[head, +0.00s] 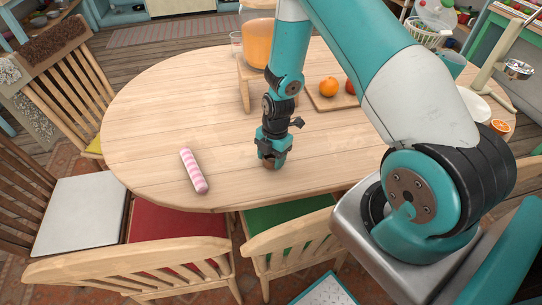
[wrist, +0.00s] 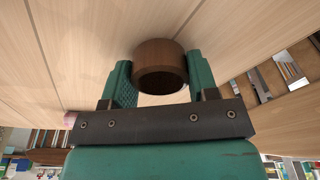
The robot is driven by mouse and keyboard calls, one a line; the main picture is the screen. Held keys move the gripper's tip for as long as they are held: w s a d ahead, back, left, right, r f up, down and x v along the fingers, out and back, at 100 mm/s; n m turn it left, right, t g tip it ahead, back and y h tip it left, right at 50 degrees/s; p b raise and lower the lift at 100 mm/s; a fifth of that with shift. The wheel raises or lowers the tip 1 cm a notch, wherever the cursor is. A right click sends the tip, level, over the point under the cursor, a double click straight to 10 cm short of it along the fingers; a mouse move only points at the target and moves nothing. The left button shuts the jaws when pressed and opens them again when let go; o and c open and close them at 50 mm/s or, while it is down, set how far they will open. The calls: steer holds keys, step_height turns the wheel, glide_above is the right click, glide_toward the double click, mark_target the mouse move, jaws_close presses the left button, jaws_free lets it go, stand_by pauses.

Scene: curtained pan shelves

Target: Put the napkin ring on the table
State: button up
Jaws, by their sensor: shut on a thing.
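The napkin ring (wrist: 161,58) is a short brown wooden ring between the two green fingers in the wrist view. My gripper (wrist: 160,80) is shut on it. In the head view my gripper (head: 272,160) points down at the front middle part of the round wooden table (head: 140,130). A bit of the brown ring (head: 270,165) shows below the fingers, low over the tabletop. I cannot tell whether the ring touches the table. The tabletop also fills much of the wrist view (wrist: 80,40).
A pink striped roll (head: 194,171) lies to the left of my gripper. A wooden stand with an orange jar (head: 257,45) is behind it. A cutting board with an orange (head: 328,86) is at the back right. Chairs (head: 180,265) line the front edge. The table's left side is clear.

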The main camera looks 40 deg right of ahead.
steer(key=shift+f, duration=0.2)
stand_by(0.4)
steer(key=o, duration=1)
steer(key=shift+r, duration=0.1)
steer(key=r, duration=0.4)
steer(key=d+r+b, duration=0.1)
steer(key=r, duration=0.6)
steer(key=shift+w+d+r, duration=0.3)
steer(key=shift+d+r, duration=0.05)
jaws_close()
stand_by(0.5)
